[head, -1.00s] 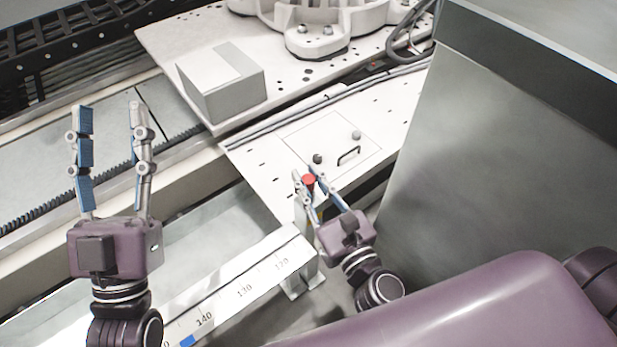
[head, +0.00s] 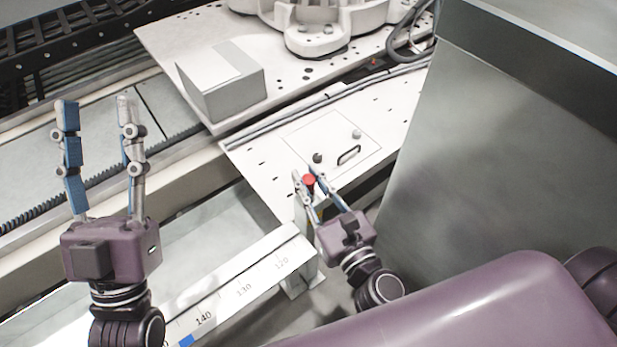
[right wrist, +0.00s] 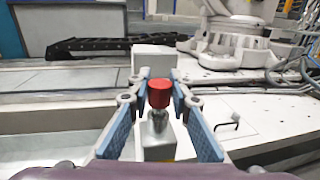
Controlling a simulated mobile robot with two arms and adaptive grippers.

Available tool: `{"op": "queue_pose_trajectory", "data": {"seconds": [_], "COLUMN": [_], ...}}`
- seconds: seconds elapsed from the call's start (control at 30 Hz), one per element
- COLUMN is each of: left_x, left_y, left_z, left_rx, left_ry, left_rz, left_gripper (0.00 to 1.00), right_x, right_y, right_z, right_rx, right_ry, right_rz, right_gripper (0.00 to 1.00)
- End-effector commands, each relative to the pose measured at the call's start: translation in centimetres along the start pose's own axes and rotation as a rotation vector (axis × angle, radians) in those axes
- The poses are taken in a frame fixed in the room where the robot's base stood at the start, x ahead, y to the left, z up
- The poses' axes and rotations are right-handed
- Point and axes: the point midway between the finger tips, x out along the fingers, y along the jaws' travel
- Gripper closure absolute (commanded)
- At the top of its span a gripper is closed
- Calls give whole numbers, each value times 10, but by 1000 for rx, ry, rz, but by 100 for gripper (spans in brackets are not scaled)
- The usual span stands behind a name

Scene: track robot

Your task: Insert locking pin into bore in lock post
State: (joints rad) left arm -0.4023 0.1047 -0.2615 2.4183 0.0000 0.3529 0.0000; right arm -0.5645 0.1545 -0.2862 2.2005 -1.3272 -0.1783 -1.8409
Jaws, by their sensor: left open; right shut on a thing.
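The locking pin shows as a red cap (head: 309,181) between the fingertips of my right gripper (head: 307,176). In the right wrist view the red cap (right wrist: 160,93) sits above a metal shank, and the fingers are closed on it from both sides. The lock post (right wrist: 158,145), a pale upright block, stands right below the pin; in the head view the fingers mostly cover it. The bore is hidden, and I cannot tell how deep the pin sits in it. My left gripper (head: 95,105) is open and empty, raised over the rail at the left.
A grey box (head: 222,88) stands on the perforated plate (head: 165,45). A hatch with a black handle (head: 348,155) lies just beyond the pin. A numbered scale beam (head: 240,290) runs at the lower middle. A tall grey cabinet (head: 480,150) blocks the right side.

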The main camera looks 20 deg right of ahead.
Motion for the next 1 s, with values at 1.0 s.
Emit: {"op": "queue_pose_trajectory", "data": {"seconds": [1.0], "left_x": [-3], "left_y": [2], "left_z": [-26], "left_rx": [-6], "left_ry": [119], "left_rz": [4], "left_gripper": [57], "right_x": [0], "right_y": [0], "right_z": [-5], "right_rx": [0], "right_ry": [0], "right_rz": [0], "right_gripper": [100]}}
